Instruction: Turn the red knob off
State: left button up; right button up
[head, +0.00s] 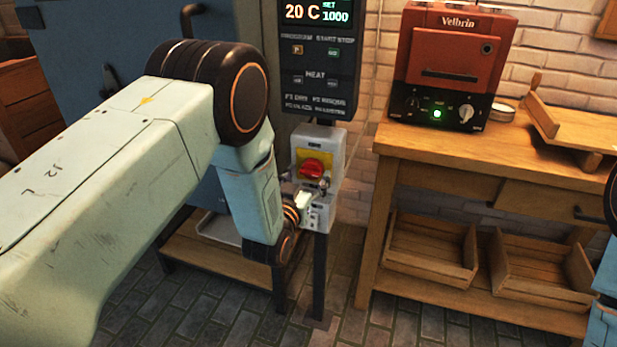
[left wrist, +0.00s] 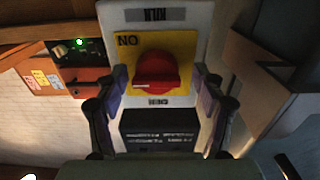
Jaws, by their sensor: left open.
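The red knob (head: 311,168) sits on a yellow plate on a grey switch box (head: 328,143), mounted on a dark post below the control panel. In the left wrist view the red knob (left wrist: 156,73) is close, on a yellow plate (left wrist: 185,48) whose lettering appears upside down. My left gripper (left wrist: 158,95) is open, with one finger on each side of the knob; I cannot tell whether they touch it. In the head view my left gripper (head: 305,195) is small and partly hidden by its own wrist, just in front of the box. My right gripper is not visible.
A control panel (head: 318,60) reading 20 C hangs above the box on a large blue-grey cabinet (head: 110,50). A wooden workbench (head: 450,145) to the right carries a red Velbrin device (head: 450,50) with a green light. Wooden crates (head: 432,255) stand on its lower shelf.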

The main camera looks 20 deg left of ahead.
pick_arm(q)
jog(key=shift+s+d+r, duration=0.1)
jog(key=shift+d, duration=0.1)
jog(key=c, duration=1.1)
